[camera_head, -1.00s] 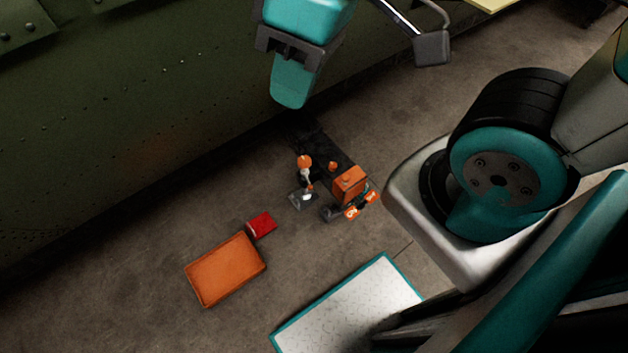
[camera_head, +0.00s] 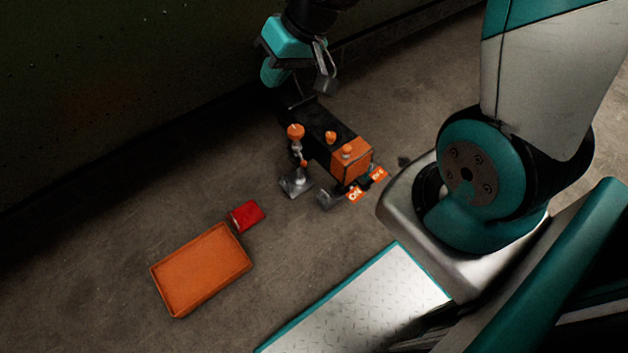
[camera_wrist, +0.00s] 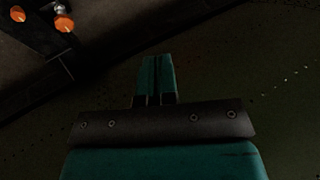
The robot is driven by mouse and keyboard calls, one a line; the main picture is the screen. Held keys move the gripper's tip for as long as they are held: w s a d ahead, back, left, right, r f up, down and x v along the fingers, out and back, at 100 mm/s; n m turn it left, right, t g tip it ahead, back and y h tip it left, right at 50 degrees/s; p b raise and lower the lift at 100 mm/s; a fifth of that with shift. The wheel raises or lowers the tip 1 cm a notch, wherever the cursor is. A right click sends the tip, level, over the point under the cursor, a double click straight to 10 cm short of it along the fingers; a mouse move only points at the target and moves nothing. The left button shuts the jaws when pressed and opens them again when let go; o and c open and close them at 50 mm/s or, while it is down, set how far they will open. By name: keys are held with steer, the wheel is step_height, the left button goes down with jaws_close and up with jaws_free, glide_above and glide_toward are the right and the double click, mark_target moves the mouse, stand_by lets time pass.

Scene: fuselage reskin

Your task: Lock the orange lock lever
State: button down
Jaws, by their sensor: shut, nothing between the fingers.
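A black device (camera_head: 317,119) with an orange block (camera_head: 352,157) at its near end sits on the floor beside the green wall. Orange knob-like parts stand on it: one on a metal post at its left side (camera_head: 295,132), one on its top (camera_head: 330,137) and one on the block (camera_head: 347,150). I cannot tell which is the lock lever. My teal gripper (camera_head: 270,77) is shut and empty near the device's far end, apart from the knobs. In the wrist view its fingers (camera_wrist: 153,72) are together, and two orange knobs (camera_wrist: 17,14) (camera_wrist: 64,22) show at the top left.
An orange tray (camera_head: 202,272) and a small red object (camera_head: 246,216) lie on the floor left of the device. My base is at the right. The dark green wall (camera_head: 100,100) runs behind.

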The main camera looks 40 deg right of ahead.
steer(key=w+d+f+m+t+b, duration=0.1)
steer(key=d+f+b, duration=0.25)
steer(key=f, duration=0.35)
steer(key=w+d+f+m+h+b, duration=0.1)
steer(key=d+f+b, duration=0.1)
steer(key=f+b, duration=0.35)
steer(key=w+d+f+m+t+b, duration=0.1)
steer(key=w+d+f+b, duration=0.15)
steer(key=f, duration=0.65)
steer(key=m+t+h+b, duration=0.15)
steer(key=m+b, duration=0.25)
steer(key=b, duration=0.5)
glide_toward(301, 157)
steer(key=shift+h, duration=0.35)
steer(key=s, duration=0.1)
steer(key=s+r, duration=0.1)
steer(key=s, duration=0.1)
steer(key=s+d, duration=0.1)
steer(key=s, duration=0.1)
steer(key=shift+d+r, duration=0.1)
steer(key=shift+r, duration=0.2)
steer(key=b+x, duration=0.5)
steer(key=x, duration=0.5)
steer(key=shift+b, duration=0.4)
